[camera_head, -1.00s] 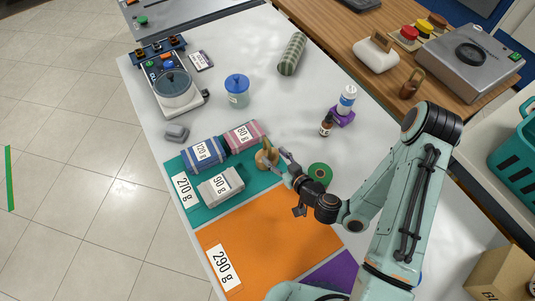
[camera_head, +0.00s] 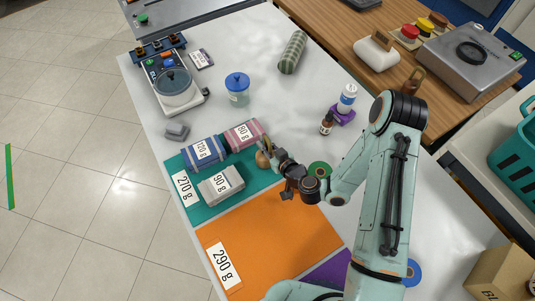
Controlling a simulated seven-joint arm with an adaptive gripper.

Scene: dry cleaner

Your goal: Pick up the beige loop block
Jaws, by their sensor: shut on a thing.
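A small tan, rounded thing (camera_head: 262,159), which I take for the beige loop block, is at the right end of the teal mat (camera_head: 245,187), just right of the grey 90 g bundle. My gripper (camera_head: 268,150) reaches in from the right and is shut on it. The fingers cover its upper part, so its loop cannot be made out. It looks at or very near mat height; I cannot tell if it is lifted.
Blue 120 g (camera_head: 203,152), red 80 g (camera_head: 243,135) and grey 90 g (camera_head: 221,184) bundles lie close on the left. The orange mat (camera_head: 270,235) in front is clear.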

